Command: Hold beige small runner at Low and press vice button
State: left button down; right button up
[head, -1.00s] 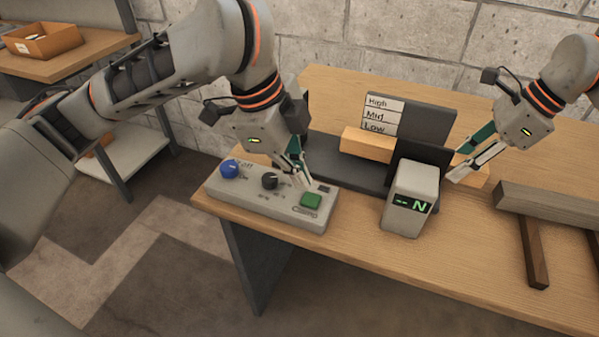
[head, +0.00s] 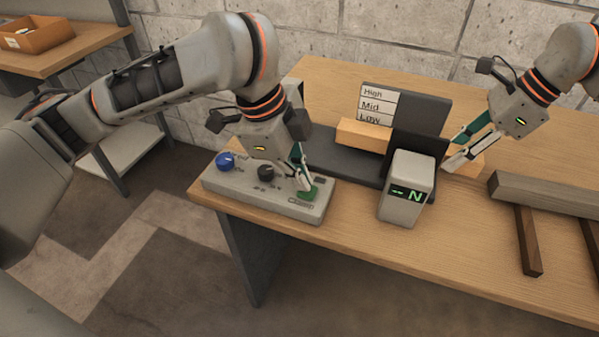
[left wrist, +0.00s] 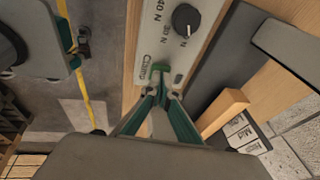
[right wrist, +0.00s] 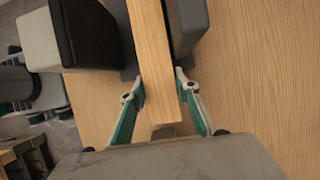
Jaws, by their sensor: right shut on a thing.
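The beige runner (head: 363,136) is a wooden bar lying level through the dark vice (head: 419,155), its left part just at the Low line of the label board (head: 379,104). My right gripper (head: 462,163) is shut on the runner's right end; the right wrist view shows the bar (right wrist: 152,60) between its fingers. The green button (head: 312,193), marked Clamp, is on the grey control box (head: 262,194). My left gripper (head: 303,189) has its fingertips together at the button, partly covering it. The left wrist view shows the button (left wrist: 160,69) just past the tips; contact is unclear.
A grey display block (head: 408,185) in front of the vice shows dashes and N. The box also has a blue knob (head: 226,161) and a black knob (head: 266,172). A grey beam (head: 540,194) on dark wooden strips lies at right.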

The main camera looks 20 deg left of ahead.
pick_arm(q)
jog(key=shift+w+d+f, duration=0.1)
jog(key=shift+d+f, duration=0.05)
jog(key=shift+f, duration=0.4)
pick_arm(e)
jog(key=shift+r, duration=0.1)
pick_arm(q)
jog(key=shift+w+r, duration=0.1)
jog(key=shift+r, duration=0.85)
pick_arm(e)
jog(key=shift+w, duration=0.1)
pick_arm(q)
jog(key=shift+r, duration=2.55)
pick_arm(e)
jog(key=shift+s+a, duration=0.1)
jog(key=shift+s, duration=0.1)
jog(key=shift+f, duration=0.2)
jog(key=o, duration=1.4)
jog(key=shift+c, duration=0.2)
jog(key=shift+r, duration=0.1)
